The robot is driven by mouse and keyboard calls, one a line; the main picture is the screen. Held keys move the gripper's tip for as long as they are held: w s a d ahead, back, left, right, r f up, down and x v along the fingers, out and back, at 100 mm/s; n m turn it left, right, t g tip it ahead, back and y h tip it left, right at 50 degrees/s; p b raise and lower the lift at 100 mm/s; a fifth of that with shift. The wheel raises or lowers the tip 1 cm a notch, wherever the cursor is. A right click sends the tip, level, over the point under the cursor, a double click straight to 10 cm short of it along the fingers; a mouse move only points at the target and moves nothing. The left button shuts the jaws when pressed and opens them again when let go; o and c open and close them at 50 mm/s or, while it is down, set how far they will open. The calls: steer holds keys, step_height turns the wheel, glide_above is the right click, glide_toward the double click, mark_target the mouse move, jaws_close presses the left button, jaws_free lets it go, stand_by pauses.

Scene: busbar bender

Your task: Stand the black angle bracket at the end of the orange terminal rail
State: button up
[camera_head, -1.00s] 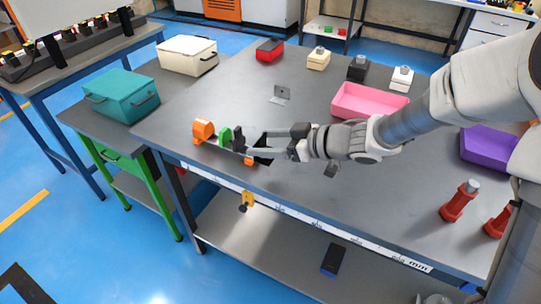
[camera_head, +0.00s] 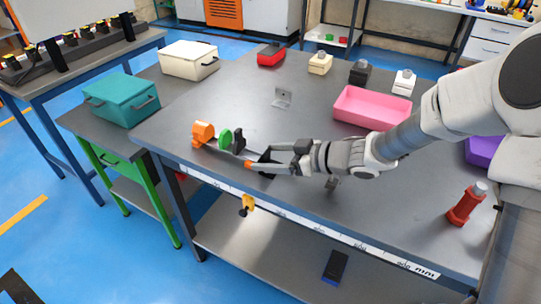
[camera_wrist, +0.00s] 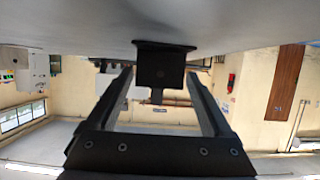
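The black angle bracket (camera_head: 266,158) is on the table near the front edge, partly hidden by my gripper. In the wrist view the bracket (camera_wrist: 160,68) shows upside down, with its flange against the table surface and its plate between my fingers. My gripper (camera_head: 258,158) reaches in low from the right, its fingers spread on both sides of the bracket; a firm grip is not visible. The terminal rail lies left of it, with an orange end piece (camera_head: 203,132), green (camera_head: 225,139) and black (camera_head: 238,143) pieces. A small orange piece (camera_head: 248,164) shows by my fingertips.
A grey angle bracket (camera_head: 282,97) stands behind the rail. The table's front edge (camera_head: 285,215) is close below my gripper.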

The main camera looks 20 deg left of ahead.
steer(key=shift+o, duration=0.8)
steer(key=shift+r, duration=0.15)
